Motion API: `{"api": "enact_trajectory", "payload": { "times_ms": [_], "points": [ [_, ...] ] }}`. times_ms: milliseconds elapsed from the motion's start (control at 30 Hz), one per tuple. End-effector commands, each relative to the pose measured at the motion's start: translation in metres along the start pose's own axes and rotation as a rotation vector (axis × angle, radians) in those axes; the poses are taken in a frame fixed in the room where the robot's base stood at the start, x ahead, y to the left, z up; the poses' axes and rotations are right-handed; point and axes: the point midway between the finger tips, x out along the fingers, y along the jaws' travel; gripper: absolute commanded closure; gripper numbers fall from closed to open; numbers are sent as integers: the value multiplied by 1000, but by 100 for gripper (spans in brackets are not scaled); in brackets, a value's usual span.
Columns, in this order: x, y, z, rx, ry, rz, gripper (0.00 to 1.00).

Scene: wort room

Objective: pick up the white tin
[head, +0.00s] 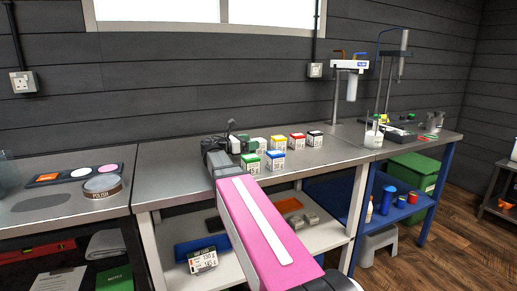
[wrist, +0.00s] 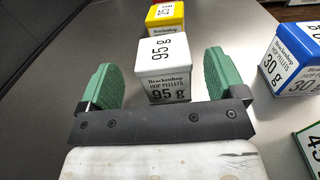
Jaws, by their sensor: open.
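The white tin (wrist: 163,72) stands upright just ahead of my gripper (wrist: 160,62) in the wrist view. Its front label reads "hop pellets 95 g". The green finger pads are spread wide on its left and right, with a clear gap on each side. In the head view the white tin (head: 260,146) is small, just right of my gripper (head: 243,144), on the metal bench.
A yellow tin (wrist: 166,15) stands right behind the white one. A blue tin (wrist: 294,60) is to the right, with a green tin (head: 249,163) nearer. Red (head: 296,141) and black (head: 314,139) tins stand farther right. The bench (head: 330,157) is bare at its front right.

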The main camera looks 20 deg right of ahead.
Motion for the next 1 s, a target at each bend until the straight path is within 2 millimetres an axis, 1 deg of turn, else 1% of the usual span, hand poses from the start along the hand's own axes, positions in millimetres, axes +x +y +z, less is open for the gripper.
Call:
{"api": "enact_trajectory", "payload": {
  "times_ms": [167,400,500,667,700,767,800,867,1000],
  "points": [
    [14,-1,0,0,0,-2,11],
    [46,-2,1,0,0,-1,11],
    [52,-2,1,0,0,-1,11],
    [52,-2,1,0,0,0,11],
    [52,-2,1,0,0,0,14],
    [52,-2,1,0,0,0,33],
    [52,-2,1,0,0,0,46],
    [52,-2,1,0,0,0,66],
    [52,-2,1,0,0,0,67]
  ]
}}
